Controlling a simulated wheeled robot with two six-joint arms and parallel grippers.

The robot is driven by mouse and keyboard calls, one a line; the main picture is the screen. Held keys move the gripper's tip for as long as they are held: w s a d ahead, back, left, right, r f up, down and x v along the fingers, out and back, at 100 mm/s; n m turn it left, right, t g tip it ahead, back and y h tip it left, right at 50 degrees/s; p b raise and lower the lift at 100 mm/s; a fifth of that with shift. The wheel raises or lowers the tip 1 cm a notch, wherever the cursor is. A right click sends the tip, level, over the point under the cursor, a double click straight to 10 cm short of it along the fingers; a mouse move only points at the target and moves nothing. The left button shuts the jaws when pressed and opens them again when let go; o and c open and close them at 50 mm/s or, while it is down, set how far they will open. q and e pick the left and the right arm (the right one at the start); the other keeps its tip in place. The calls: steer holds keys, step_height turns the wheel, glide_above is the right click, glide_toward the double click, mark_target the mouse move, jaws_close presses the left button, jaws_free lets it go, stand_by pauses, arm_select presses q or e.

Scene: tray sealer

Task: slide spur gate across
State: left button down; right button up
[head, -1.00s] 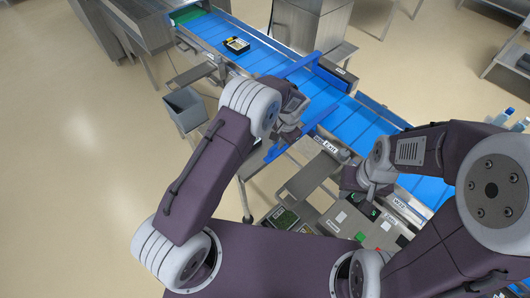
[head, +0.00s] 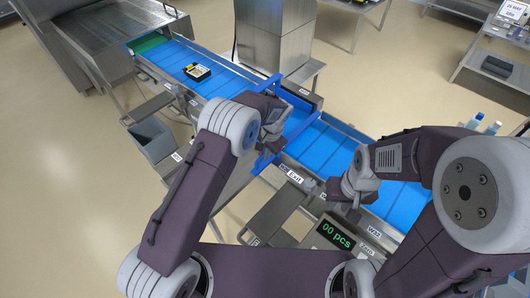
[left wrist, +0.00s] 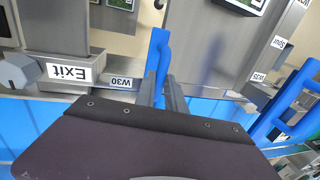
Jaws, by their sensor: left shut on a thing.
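The spur gate is a blue bar frame (head: 301,128) slanting over the blue conveyor belt. My left gripper (head: 270,137) is at the near end of this frame, and my arm hides part of the hold. In the left wrist view the fingers (left wrist: 163,92) are shut on an upright blue bar (left wrist: 157,52) of the gate. Another blue bar (left wrist: 288,103) shows at the right there. My right gripper (head: 348,196) hangs over the near edge of the conveyor, apart from the gate; its fingers cannot be made out.
A black tray with a yellow label (head: 197,71) lies on the belt (head: 225,86) towards its far left end. A display reading "00 pcs" (head: 334,236) stands near my right gripper. A grey bin (head: 151,139) is at the left. An "Exit" label (head: 294,177) marks the near rail.

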arm_select(q)
steer(key=shift+d, duration=0.1)
steer(key=c, duration=1.6)
jaws_free()
steer(key=shift+o, duration=1)
steer(key=shift+w, duration=0.15)
steer(key=shift+w+d+f, duration=0.1)
steer(key=shift+d, duration=0.05)
steer(key=shift+r, duration=0.45)
step_height(320, 180, up, 8)
steer(key=s+d+b, duration=0.1)
steer(key=b, duration=0.1)
steer(key=shift+d, duration=0.2)
